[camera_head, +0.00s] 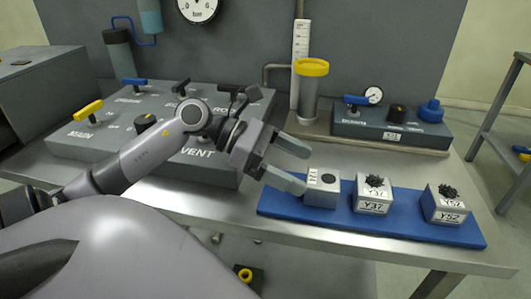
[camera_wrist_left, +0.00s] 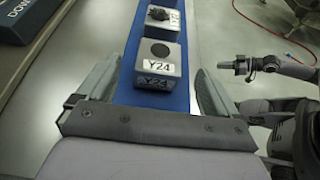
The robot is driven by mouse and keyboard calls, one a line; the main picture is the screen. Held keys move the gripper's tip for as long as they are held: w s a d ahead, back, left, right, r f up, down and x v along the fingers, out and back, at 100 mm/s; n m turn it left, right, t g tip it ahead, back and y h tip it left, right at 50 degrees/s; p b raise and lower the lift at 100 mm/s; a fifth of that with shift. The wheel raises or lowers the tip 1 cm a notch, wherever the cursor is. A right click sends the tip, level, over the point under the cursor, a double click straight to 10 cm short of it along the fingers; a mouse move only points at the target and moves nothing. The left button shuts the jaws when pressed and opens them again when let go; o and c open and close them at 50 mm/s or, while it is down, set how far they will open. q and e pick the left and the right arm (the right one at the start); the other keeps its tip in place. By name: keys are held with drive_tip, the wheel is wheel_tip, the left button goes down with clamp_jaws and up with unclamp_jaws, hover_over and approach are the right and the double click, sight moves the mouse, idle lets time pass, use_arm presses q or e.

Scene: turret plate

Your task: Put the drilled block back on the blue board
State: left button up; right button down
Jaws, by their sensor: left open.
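The drilled block (camera_head: 322,191), grey with a dark round hole in its top and a Y24 label, sits at the left end of the blue board (camera_head: 400,229). My left gripper (camera_head: 304,169) is open just left of it, one fingertip close to its side. In the left wrist view the drilled block (camera_wrist_left: 159,69) stands upright on the blue board (camera_wrist_left: 146,97), ahead of and between the spread fingers (camera_wrist_left: 152,75). I cannot tell whether a finger touches it. My right gripper (camera_wrist_left: 240,66) shows small at the right of the wrist view; its opening is unclear.
Block Y37 (camera_head: 373,195) and block Y52 (camera_head: 444,205), both with black knobs on top, stand farther right on the board. A grey valve panel (camera_head: 90,141) is at left. A yellow-rimmed cylinder (camera_head: 310,92) and a gauge box (camera_head: 391,128) stand behind the board.

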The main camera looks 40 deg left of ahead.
use_arm(q)
drive_tip(key=v, duration=0.5)
drive_tip(key=shift+s+a+b, duration=0.1)
drive_tip(key=shift+a+b, duration=0.15)
drive_tip(key=shift+b, duration=0.1)
drive_tip(key=shift+s+a+r, duration=0.1)
drive_tip(key=shift+a+r, duration=0.05)
drive_tip(key=shift+r, duration=0.15)
